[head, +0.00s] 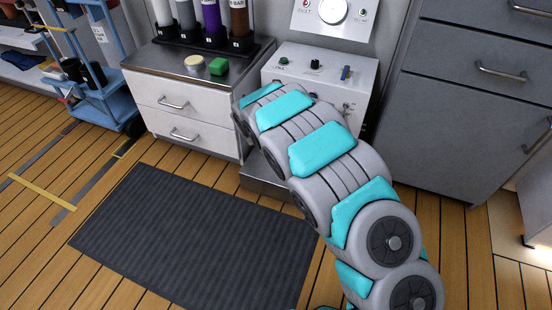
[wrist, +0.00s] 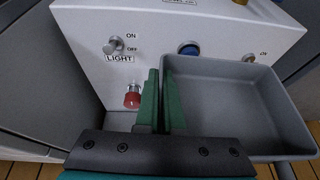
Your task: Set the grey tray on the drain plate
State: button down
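The grey tray (wrist: 235,100) is an open, empty, shallow box at the right of the wrist view, in front of the white panel. My gripper (wrist: 161,95) has green fingers closed on the tray's left wall, one on each side of it. The tray appears roughly level. In the head view my arm hides the gripper and tray. A grey metal ledge (head: 268,183) shows low at the foot of the panel in the head view; it may be the drain plate, but I cannot tell for sure. I cannot tell whether the tray touches anything below.
The white panel (wrist: 85,35) carries a LIGHT switch (wrist: 118,46), a red knob (wrist: 132,97) and a blue button (wrist: 189,49). A drawer cabinet (head: 190,105) with dispensers stands left, grey drawers (head: 450,110) right. A dark mat (head: 190,240) lies on the floor.

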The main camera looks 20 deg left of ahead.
jog(key=s+a+f+b, duration=0.1)
jog(key=s+a+f, duration=0.5)
jog(key=a+f, duration=0.35)
jog(key=s+a+f+b, duration=0.2)
jog(key=s+a+f, duration=0.55)
jog(key=f, duration=0.35)
jog(key=shift+n+y, duration=0.3)
jog(key=shift+n, duration=0.1)
jog(key=w+d, duration=0.1)
jog(key=w, duration=0.4)
jog(key=w+d+f+b, duration=0.1)
jog(key=w+d, duration=0.1)
jog(key=w, duration=0.3)
jog(key=w+d, duration=0.2)
jog(key=w, duration=0.3)
jog(key=shift+w+f, duration=0.1)
jog(key=shift+f, duration=0.05)
jog(key=shift+w+f+b, duration=0.15)
jog(key=shift+f+b, duration=0.25)
jog(key=shift+f, duration=1.3)
jog(key=shift+f, duration=0.1)
jog(key=shift+f, duration=0.15)
jog(key=c, duration=1)
grip_release()
jog(key=shift+c, duration=0.2)
